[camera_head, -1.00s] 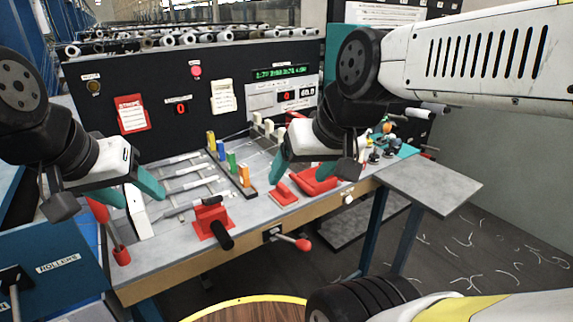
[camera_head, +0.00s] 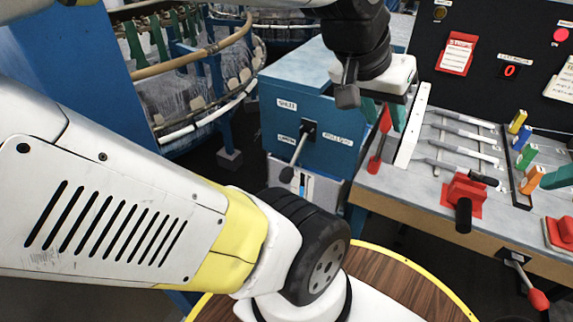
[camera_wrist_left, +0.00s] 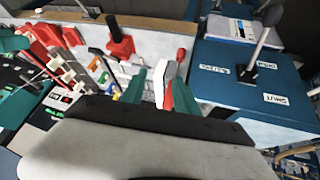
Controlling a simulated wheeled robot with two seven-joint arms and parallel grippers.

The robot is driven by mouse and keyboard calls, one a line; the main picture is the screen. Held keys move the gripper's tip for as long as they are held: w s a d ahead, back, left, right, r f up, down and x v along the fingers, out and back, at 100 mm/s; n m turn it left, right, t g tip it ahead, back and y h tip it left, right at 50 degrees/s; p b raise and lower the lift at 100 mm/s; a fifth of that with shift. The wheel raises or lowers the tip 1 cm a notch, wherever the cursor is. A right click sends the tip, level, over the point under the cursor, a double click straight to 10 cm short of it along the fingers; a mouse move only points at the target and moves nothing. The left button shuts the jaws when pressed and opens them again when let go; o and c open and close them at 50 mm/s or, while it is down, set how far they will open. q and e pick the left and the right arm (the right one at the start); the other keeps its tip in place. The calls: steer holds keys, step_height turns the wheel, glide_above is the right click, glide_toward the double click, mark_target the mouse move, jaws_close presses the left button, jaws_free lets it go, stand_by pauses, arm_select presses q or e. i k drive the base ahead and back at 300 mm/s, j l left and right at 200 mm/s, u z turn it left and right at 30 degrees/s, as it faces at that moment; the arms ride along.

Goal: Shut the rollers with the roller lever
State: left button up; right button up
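The roller lever (camera_head: 296,155) sticks out of the front of a blue box (camera_head: 262,122) labelled ROLLERS, SHUT and OPEN. Its dark knob points down and left, below the OPEN label (camera_head: 287,138); the SHUT label (camera_head: 287,105) is higher. The lever also shows at the top right of the left wrist view (camera_wrist_left: 262,38). My left gripper (camera_head: 383,114) is open, right of the box, by the table's left end and apart from the lever. Its teal fingers stand apart in the wrist view (camera_wrist_left: 160,90). Only a teal fingertip of my right gripper (camera_head: 560,177) shows at the right edge.
A red-handled lever (camera_head: 380,140) and a white bar (camera_head: 408,135) stand close to my left fingers. A red clamp (camera_head: 464,190) and coloured blocks (camera_head: 527,155) are on the table to the right. A round guarded machine (camera_head: 200,80) stands left of the box.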

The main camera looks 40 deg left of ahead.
mark_target(288, 174)
steer(key=u, duration=1.65)
steer(key=k+l+z, duration=0.45)
steer(key=l, duration=0.2)
steer(key=k+l+z, duration=0.2)
steer(key=l, duration=0.2)
